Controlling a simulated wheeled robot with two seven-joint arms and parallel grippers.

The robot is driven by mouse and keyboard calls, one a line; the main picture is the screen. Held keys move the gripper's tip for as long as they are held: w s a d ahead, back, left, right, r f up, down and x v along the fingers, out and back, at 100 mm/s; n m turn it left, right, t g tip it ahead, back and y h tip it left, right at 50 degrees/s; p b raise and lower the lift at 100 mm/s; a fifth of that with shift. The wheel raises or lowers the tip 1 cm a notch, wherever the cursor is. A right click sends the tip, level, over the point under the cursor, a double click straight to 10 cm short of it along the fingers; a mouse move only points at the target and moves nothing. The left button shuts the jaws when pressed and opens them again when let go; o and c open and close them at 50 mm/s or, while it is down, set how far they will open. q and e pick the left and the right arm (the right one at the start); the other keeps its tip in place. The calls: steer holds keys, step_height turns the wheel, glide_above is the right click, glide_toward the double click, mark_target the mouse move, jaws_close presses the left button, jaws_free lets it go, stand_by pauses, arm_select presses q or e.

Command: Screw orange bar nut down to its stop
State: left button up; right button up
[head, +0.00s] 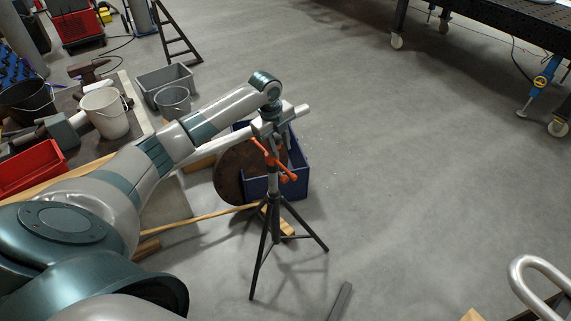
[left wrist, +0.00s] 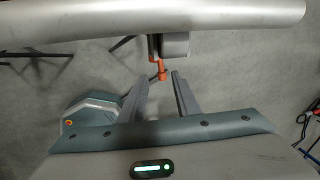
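The orange bar nut (head: 271,156) sits on the upper part of a dark tripod stand (head: 274,205), with its bar slanting down to the right. A pale tube (head: 297,112) runs across above it. In the left wrist view the orange bar nut (left wrist: 161,70) shows beneath the silver tube (left wrist: 220,18), just beyond my fingertips and roughly between them. My left gripper (left wrist: 161,78) is open, with a gap between its two fingers and nothing visibly held. In the head view my left wrist hides part of the stand's top. My right gripper is not in view.
A blue crate (head: 302,182) and a round brown disc (head: 230,175) stand close behind the tripod. A bench with buckets (head: 106,112) and a red bin (head: 31,168) is at left. A bent metal tube (head: 522,277) is at lower right. Floor right of the tripod is clear.

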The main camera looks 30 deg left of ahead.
mark_target(286, 170)
arm_select(q)
steer(key=f, duration=0.3)
steer(key=w+f+p, duration=0.1)
steer(key=f, duration=0.3)
steer(key=w+f+p, duration=0.1)
steer(key=f, duration=0.2)
steer(key=shift+d+f, duration=0.3)
steer(key=shift+f, duration=0.05)
jaws_close()
